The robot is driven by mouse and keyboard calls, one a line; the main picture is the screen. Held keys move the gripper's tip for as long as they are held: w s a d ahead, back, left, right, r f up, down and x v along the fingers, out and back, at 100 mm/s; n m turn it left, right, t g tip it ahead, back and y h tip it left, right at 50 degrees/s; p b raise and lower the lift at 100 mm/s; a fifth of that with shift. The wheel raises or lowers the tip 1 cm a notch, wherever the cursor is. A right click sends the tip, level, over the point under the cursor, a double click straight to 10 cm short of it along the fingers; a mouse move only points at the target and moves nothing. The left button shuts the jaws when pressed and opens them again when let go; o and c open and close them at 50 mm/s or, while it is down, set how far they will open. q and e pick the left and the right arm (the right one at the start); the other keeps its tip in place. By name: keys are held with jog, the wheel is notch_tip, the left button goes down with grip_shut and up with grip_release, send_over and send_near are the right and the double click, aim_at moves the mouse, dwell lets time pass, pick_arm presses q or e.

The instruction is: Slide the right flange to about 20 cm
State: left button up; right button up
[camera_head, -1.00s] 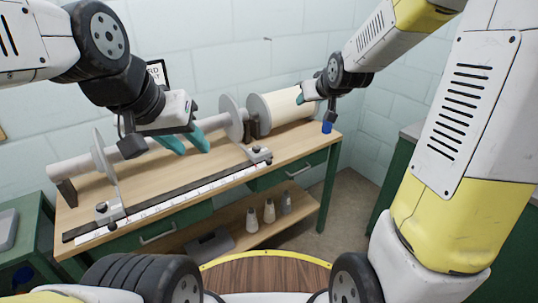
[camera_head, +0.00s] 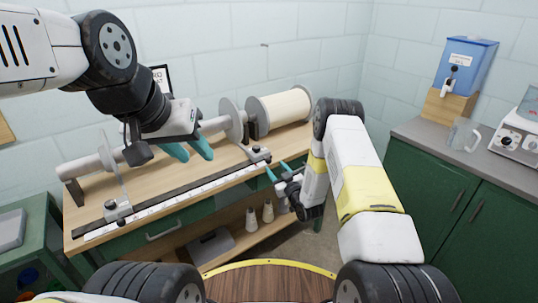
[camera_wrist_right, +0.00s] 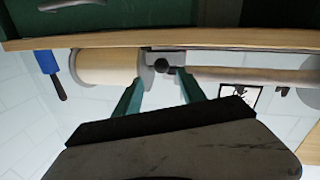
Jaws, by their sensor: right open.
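The right flange, a grey disc (camera_head: 231,118), stands on the grey beam (camera_head: 208,127) close to the cream roll. The left flange (camera_head: 108,158) is a thin disc near the beam's left end. My left gripper (camera_head: 197,157) is open and empty, with its teal fingers in front of the beam between the flanges. My right gripper (camera_head: 277,172) is open and empty near the bench's front edge, just right of and below the right slider (camera_head: 258,154) on the scale. In the right wrist view my right gripper's fingers (camera_wrist_right: 162,80) are apart; a dark knob (camera_wrist_right: 160,65) shows between them.
The white scale (camera_head: 190,192) runs along the bench front, with a left slider (camera_head: 118,209). The cream roll (camera_head: 280,112) stands at the back right. Cones (camera_head: 268,211) stand on the lower shelf. A green cabinet (camera_head: 440,190) is at right.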

aim_at(270, 162)
jog(key=shift+w+a+f, duration=0.25)
jog(key=x, duration=0.6)
jog(key=shift+w+a+r, duration=0.1)
jog(key=shift+w+a, duration=0.1)
jog(key=shift+w, duration=0.2)
grip_shut()
dwell(0.9)
